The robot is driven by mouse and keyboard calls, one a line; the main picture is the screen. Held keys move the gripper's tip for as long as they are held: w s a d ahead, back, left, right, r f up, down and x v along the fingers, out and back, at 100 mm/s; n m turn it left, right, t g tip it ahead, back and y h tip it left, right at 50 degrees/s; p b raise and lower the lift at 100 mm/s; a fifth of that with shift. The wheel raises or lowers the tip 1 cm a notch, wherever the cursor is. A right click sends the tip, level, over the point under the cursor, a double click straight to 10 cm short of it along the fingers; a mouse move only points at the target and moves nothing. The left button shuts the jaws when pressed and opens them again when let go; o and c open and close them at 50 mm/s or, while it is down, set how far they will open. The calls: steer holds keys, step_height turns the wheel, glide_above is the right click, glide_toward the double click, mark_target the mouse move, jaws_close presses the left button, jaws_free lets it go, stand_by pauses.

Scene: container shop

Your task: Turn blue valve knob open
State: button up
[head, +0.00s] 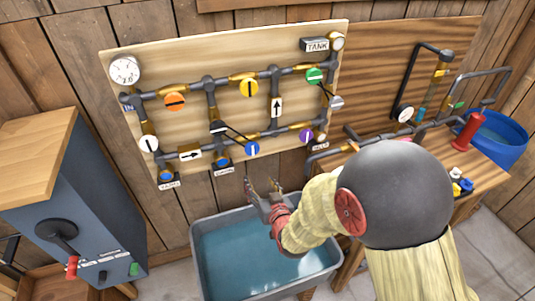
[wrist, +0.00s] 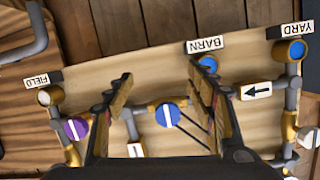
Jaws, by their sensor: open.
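The round blue valve knob (head: 252,149) sits on the lower pipe run of the wooden board. Its white bar stands upright, across the roughly level pipe. In the wrist view, which shows the board upside down, the blue knob (wrist: 168,115) appears between my two fingers. My gripper (head: 263,186) is open and empty, below the knob and in front of the board's lower edge. In the wrist view my gripper (wrist: 160,70) has its fingers spread wide. No contact with the knob shows.
Orange (head: 174,102), yellow (head: 249,86), green (head: 314,75) and purple (head: 305,135) knobs share the board. A grey water tub (head: 206,262) stands below. A dark cabinet (head: 100,215) is at left, a wooden workbench with pipes (head: 490,178) at right.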

mark_target(253, 151)
step_height(253, 151, up, 7)
steer(key=w+t, duration=0.2)
steer(key=t, duration=0.1)
steer(key=shift+y, duration=0.4)
steer(key=x, duration=0.7)
steer(key=shift+a+r, duration=0.1)
steer(key=shift+c, duration=1.2)
steer(key=c, duration=0.9)
